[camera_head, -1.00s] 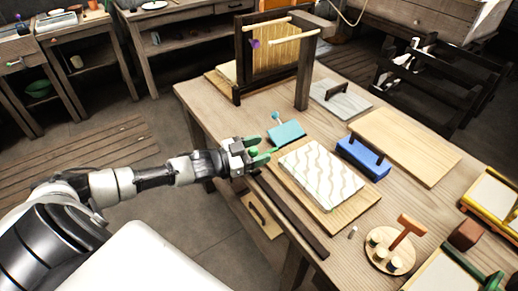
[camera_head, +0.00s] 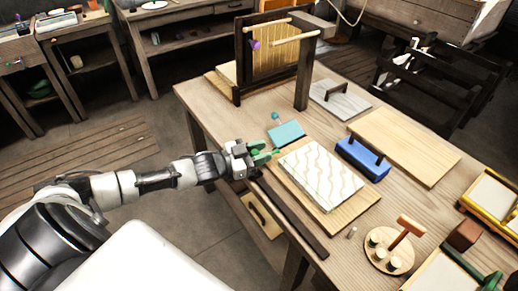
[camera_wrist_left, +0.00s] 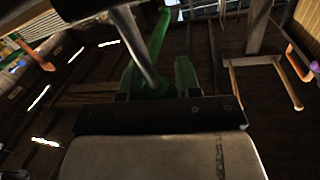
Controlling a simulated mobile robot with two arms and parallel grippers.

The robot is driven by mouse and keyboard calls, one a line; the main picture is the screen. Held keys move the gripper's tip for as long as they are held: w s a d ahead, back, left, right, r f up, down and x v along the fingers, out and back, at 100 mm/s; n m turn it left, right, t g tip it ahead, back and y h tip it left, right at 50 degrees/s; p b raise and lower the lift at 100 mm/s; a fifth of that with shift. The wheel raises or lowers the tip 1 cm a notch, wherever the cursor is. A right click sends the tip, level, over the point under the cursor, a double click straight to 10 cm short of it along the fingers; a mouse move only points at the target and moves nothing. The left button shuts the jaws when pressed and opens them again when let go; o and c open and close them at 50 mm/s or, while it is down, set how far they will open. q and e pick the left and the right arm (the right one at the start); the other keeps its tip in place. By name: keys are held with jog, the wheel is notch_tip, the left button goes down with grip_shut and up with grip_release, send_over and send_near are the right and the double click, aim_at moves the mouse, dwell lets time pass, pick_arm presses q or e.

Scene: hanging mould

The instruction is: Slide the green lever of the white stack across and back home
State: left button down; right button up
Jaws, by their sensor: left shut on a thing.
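The white stack (camera_head: 322,178), with wavy lines on top, lies on a pale wooden board (camera_head: 350,208) at the table's near left part. My left gripper (camera_head: 265,155) is at the stack's left end, by the table edge, with green fingers pointing toward it. In the left wrist view the gripper (camera_wrist_left: 157,80) is shut around a green piece (camera_wrist_left: 155,89) at the end of a grey rod; this looks like the green lever. The fingers hide most of the lever in the head view. My right gripper is not in view.
A wooden frame with strings (camera_head: 272,60) stands at the back. A round tray (camera_head: 407,262) with small cups is front right.

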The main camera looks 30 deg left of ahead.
pick_arm(q)
jog(key=shift+s+d+p, duration=1.4)
jog(key=shift+s+d, duration=0.35)
jog(key=shift+d, duration=2.5)
jog(key=shift+s+d+p, duration=1.4)
jog(key=shift+s+d, duration=0.4)
jog(key=shift+d, duration=2.4)
jog(key=shift+s+d+p, duration=1.4)
jog(key=shift+s+d, duration=0.35)
jog(key=shift+d, duration=2.5)
jog(key=shift+f, duration=0.1)
jog(key=c, duration=1)
grip_release()
jog(key=shift+o, duration=1.1)
jog(key=shift+d, duration=0.15)
